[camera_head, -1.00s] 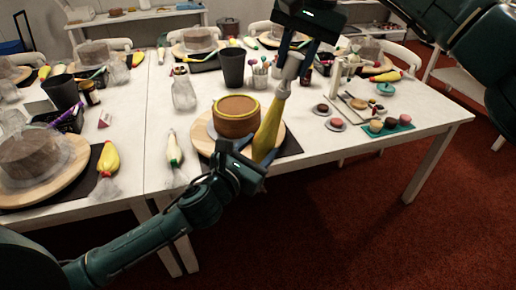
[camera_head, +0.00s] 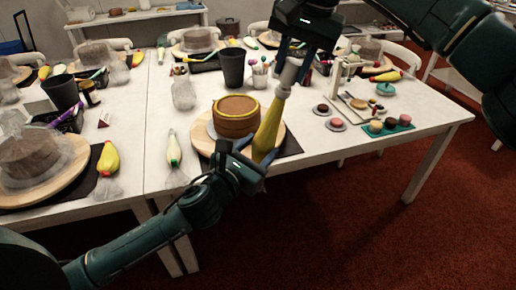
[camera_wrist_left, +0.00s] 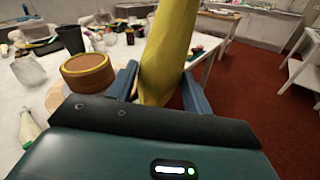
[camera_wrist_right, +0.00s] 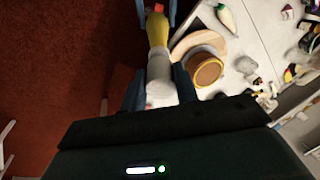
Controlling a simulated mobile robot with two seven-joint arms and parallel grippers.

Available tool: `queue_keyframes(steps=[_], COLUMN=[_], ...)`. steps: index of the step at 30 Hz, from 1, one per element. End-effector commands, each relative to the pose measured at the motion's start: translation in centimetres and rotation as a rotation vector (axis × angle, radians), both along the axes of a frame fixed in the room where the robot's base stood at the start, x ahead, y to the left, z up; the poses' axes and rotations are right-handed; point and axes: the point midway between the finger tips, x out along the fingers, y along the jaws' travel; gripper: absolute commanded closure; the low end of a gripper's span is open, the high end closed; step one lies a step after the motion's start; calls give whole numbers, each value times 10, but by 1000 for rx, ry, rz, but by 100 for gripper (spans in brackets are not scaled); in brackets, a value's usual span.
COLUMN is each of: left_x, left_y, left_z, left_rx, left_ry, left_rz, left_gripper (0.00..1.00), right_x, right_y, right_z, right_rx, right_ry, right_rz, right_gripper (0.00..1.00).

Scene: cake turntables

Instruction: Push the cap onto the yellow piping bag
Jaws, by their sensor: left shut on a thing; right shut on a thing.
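The yellow piping bag (camera_head: 267,136) is held tilted above the table, its narrow pale end (camera_wrist_right: 159,66) pointing up toward my right gripper. My left gripper (camera_head: 252,168) is shut on the bag's lower part; the bag (camera_wrist_left: 168,50) rises between its fingers in the left wrist view. My right gripper (camera_head: 292,66) is shut on the whitish cap (camera_head: 289,74) at the bag's upper end. In the right wrist view, the cap (camera_wrist_right: 160,93) lies between the fingers, in line with the pale end. They look joined, but I cannot tell how far the cap is on.
A brown cake (camera_head: 236,117) on a round wooden turntable (camera_head: 204,145) stands just behind the bag. A dark cup (camera_head: 231,68), a white piping bag (camera_head: 173,150) and small sweets on a teal mat (camera_head: 404,127) are nearby. Red floor lies open right of the table.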

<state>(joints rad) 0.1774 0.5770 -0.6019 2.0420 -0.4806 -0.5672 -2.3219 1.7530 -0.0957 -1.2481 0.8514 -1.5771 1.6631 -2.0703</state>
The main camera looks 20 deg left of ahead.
Motion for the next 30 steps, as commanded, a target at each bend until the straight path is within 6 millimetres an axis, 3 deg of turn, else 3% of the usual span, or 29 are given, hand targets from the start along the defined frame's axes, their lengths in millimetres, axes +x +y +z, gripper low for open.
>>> queue_keyframes(steps=[30], left_x=[0], left_y=[0], left_z=[1], left_rx=[-1], left_ry=[-3], left_rz=[-1], left_gripper=[63], right_x=[-1], right_y=[3], right_z=[-12], right_rx=[0], right_ry=[0], right_rz=[1], right_gripper=[86])
